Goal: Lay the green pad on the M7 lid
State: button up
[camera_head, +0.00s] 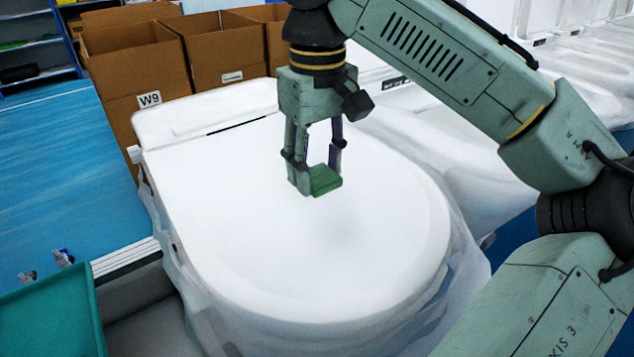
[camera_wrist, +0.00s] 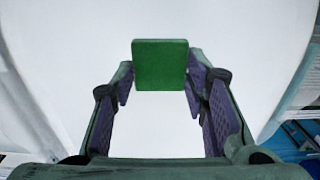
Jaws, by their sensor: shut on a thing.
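The green pad (camera_head: 326,180) is a small flat square held at the fingertips of my gripper (camera_head: 315,178). My gripper is shut on it, above the middle of a white toilet lid (camera_head: 290,240). A soft shadow lies on the lid to the right of and below the pad. I cannot tell how large the gap to the lid is. In the wrist view the green pad (camera_wrist: 160,65) sits between the two purple-lined fingers, with the white lid (camera_wrist: 240,50) behind it. No M7 label is readable on this lid.
Cardboard boxes (camera_head: 135,75), one marked W9, stand behind the lid at the left. A teal tray (camera_head: 50,310) is at the lower left. More white, plastic-wrapped toilets (camera_head: 470,150) stand to the right. The rest of the lid's top is clear.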

aim_at(317, 171)
jog(key=shift+w+f+b, duration=0.3)
jog(key=shift+f+b, duration=0.05)
notch_tip(317, 171, down, 3)
jog(key=b, duration=0.4)
jog(key=shift+f, duration=0.1)
jog(key=shift+r, duration=0.2)
jog(key=shift+f, duration=0.2)
jog(key=o, duration=0.7)
